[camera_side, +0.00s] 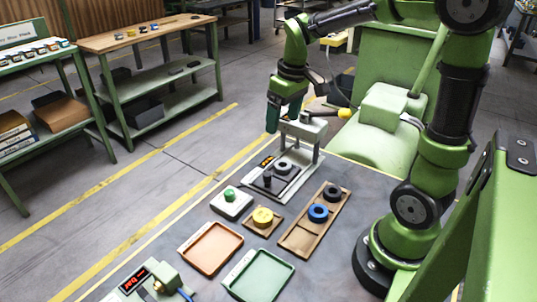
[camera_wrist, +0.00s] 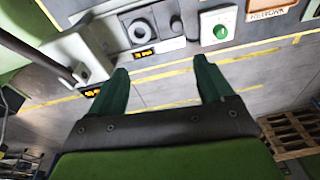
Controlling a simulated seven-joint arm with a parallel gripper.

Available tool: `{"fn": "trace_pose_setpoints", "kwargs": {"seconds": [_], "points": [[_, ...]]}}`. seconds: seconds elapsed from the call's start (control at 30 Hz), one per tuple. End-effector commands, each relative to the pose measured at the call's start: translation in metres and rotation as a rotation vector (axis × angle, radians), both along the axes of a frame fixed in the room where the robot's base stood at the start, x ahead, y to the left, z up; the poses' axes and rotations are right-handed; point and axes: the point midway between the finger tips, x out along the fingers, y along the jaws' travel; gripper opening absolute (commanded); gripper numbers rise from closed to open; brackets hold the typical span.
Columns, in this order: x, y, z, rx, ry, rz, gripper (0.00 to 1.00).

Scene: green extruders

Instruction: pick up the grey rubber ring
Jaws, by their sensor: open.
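A grey ring (camera_side: 283,167) lies on a press-like fixture (camera_side: 304,185) at the table's far edge. The grey ring also shows in the wrist view (camera_wrist: 140,30), near the top. A dark grey or black ring (camera_side: 333,192) sits at the far end of a wooden tray (camera_side: 297,241), beyond a blue ring (camera_side: 318,212). I cannot tell for sure which is the rubber one. My gripper (camera_side: 273,126) hangs above and left of the fixture, apart from both rings. In the wrist view my gripper (camera_wrist: 160,65) is open, with nothing between its fingers.
A yellow ring (camera_side: 263,217) sits on a small wooden base left of the tray. A green button box (camera_side: 231,201), an orange tray (camera_side: 211,248) and a green tray (camera_side: 259,277) stand nearer. The fixture's upright post and arm (camera_side: 303,128) rise close to my gripper.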

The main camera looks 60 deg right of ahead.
Motion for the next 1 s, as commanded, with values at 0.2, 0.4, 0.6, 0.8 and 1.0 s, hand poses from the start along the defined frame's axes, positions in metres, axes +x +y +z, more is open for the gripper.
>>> {"fn": "trace_pose_setpoints", "kwargs": {"seconds": [0.2,0.4,0.6,0.8,1.0], "points": [[0.026,-0.039,-0.008,-0.047,0.131,0.312,0.81],[0.023,-0.038,-0.002,-0.055,0.147,0.457,0.81],[0.022,-0.037,-0.035,-0.053,0.149,0.47,0.81],[0.022,-0.037,-0.079,-0.053,0.149,0.469,0.81],[0.022,-0.037,-0.11,-0.055,0.146,0.467,0.81]]}}
